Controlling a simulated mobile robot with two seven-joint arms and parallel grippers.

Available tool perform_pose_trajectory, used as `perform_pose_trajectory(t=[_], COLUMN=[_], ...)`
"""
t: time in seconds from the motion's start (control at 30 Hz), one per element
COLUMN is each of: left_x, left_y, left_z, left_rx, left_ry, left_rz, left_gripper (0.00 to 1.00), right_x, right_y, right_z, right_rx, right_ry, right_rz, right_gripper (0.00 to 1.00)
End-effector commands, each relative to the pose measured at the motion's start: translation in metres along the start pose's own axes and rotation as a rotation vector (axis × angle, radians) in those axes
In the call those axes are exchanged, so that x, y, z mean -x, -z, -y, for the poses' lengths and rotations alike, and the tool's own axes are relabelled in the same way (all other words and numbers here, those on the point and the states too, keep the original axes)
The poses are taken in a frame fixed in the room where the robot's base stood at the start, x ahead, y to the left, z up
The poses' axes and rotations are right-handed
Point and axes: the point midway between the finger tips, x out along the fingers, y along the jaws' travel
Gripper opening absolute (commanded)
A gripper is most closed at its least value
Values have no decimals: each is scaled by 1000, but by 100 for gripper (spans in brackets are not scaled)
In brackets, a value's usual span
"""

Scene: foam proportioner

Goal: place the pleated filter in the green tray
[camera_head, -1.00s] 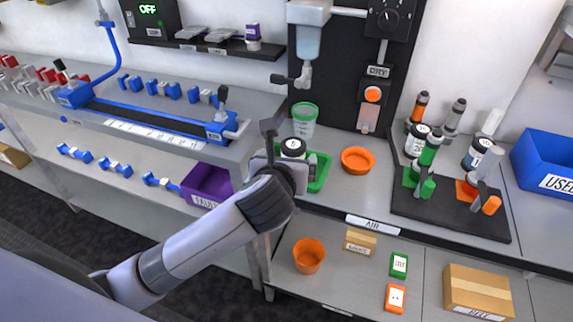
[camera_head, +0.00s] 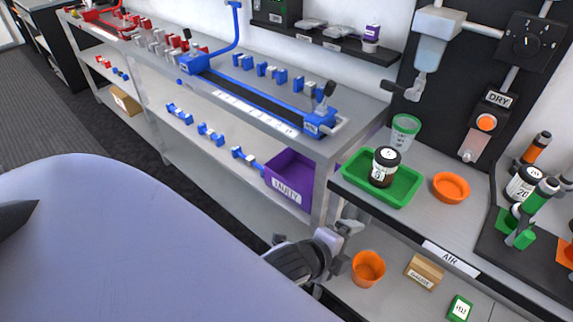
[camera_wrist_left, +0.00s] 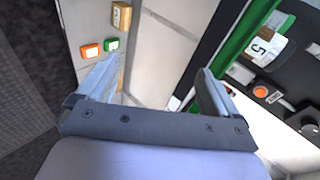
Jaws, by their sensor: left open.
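The green tray (camera_head: 352,187) sits on the bench at centre right in the head view, with a dark jar (camera_head: 383,172) with a white label and black lid standing in it. My left gripper (camera_head: 342,250) is open and empty, in front of the bench and below the tray. In the left wrist view its fingers (camera_wrist_left: 148,85) are spread with nothing between them; the tray's green edge (camera_wrist_left: 232,48) and the jar (camera_wrist_left: 262,50) show at the right. I cannot identify a pleated filter in either view. My right gripper is not in view.
A clear green-rimmed cup (camera_head: 404,132) stands behind the tray, an orange dish (camera_head: 451,187) to its right. A purple bin (camera_head: 290,172) is left. An orange cup (camera_head: 368,268), a cardboard box (camera_head: 424,271) and a green box (camera_head: 460,308) are on the lower shelf.

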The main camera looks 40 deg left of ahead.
Motion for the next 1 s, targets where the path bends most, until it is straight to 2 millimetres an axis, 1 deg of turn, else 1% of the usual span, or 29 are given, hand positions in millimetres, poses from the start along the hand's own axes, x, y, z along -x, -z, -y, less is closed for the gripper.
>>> perform_pose_trajectory(t=[0.03,0.2,0.3,0.43,0.5,0.6,1.0], left_x=[4,22,36,51,57,61,62], left_y=[-4,-20,-32,-44,-48,-52,-53], left_z=[-21,-72,-98,-121,-128,-133,-134], left_rx=[152,668,940,1205,1297,1371,1390], left_ry=[-17,-33,-33,-22,-16,-8,-7], left_rz=[-10,-24,-18,-7,-3,0,0], left_gripper=[94,94,94,94,94,94,94], right_x=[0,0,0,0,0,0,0], right_y=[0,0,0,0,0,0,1], right_z=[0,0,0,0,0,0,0], right_rx=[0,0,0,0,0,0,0], right_ry=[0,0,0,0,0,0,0], right_rz=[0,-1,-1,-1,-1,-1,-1], right_gripper=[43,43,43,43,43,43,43])
